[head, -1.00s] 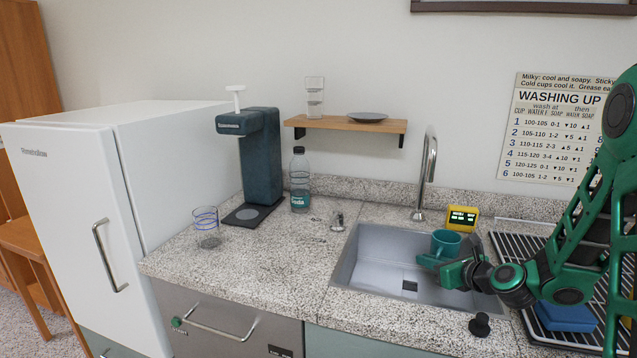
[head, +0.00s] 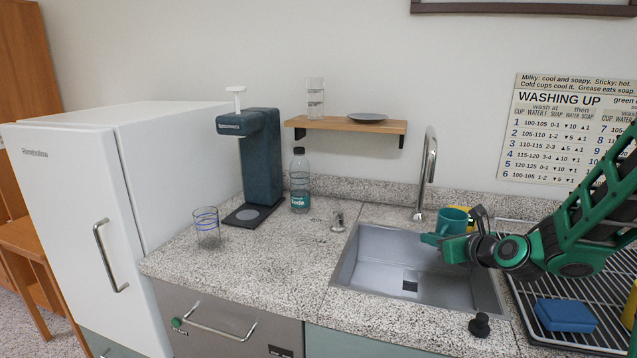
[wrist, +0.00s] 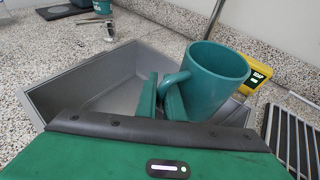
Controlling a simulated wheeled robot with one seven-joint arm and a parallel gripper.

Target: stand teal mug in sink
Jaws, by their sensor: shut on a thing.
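The teal mug (head: 453,218) is held upright near the right side of the sink (head: 372,272), at about rim height or above. My gripper (head: 440,243) is shut on its handle. In the wrist view the mug (wrist: 214,80) shows with its opening up, and the fingers (wrist: 158,98) close around the handle on its left. The sink basin (wrist: 85,85) lies below and to the left in that view and is empty apart from its square drain.
The tap (head: 428,170) rises behind the sink. A yellow device (head: 470,222) stands behind the mug, partly hidden. A drying rack with a blue sponge (head: 566,315) is at the right. A black knob (head: 480,324) is at the front edge. A glass (head: 206,228) and bottle (head: 300,182) stand left.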

